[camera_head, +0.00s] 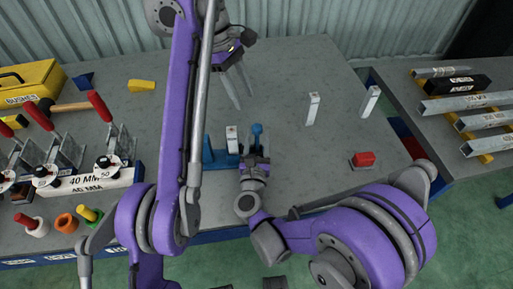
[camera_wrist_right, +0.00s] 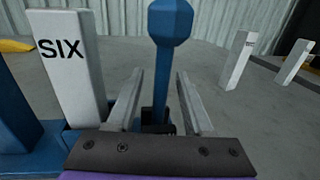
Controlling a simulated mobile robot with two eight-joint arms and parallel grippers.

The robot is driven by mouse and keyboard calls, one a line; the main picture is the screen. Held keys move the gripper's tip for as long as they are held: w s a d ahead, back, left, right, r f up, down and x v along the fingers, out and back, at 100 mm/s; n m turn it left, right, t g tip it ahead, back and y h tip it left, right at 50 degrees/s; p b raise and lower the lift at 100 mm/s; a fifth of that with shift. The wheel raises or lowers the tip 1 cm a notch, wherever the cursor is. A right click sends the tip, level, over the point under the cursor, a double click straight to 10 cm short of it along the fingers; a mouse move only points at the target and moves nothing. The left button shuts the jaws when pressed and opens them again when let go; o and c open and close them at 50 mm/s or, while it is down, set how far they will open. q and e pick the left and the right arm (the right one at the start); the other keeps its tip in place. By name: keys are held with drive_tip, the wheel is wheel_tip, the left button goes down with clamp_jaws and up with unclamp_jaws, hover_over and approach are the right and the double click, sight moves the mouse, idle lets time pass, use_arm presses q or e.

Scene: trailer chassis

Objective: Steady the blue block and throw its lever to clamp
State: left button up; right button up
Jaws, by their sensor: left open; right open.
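The blue block (camera_head: 209,154) stands on the table in the middle, with a white post (camera_head: 232,140) on it. In the right wrist view the block (camera_wrist_right: 20,115) is at the left and the post (camera_wrist_right: 73,68) reads SIX. Its blue lever (camera_head: 257,130) stands upright with a thick knob; in the right wrist view the lever (camera_wrist_right: 168,60) rises between the finger lines. My right gripper (camera_wrist_right: 158,100) is open around or just short of the lever; contact is unclear. My left gripper (camera_head: 244,101) is open and empty, above the table behind the block.
Two white posts (camera_head: 312,108) (camera_head: 369,100) and a red button box (camera_head: 363,160) stand to the right. Red-handled clamps (camera_head: 108,140), a 40 MM bar (camera_head: 88,181) and a yellow Bushes box (camera_head: 30,82) are at left. A side table (camera_head: 440,90) holds metal bars.

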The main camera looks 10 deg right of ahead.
drive_tip(key=shift+w+d, duration=0.1)
drive_tip(key=shift+w, duration=0.3)
drive_tip(key=shift+c, duration=0.3)
clamp_jaws()
idle(0.9)
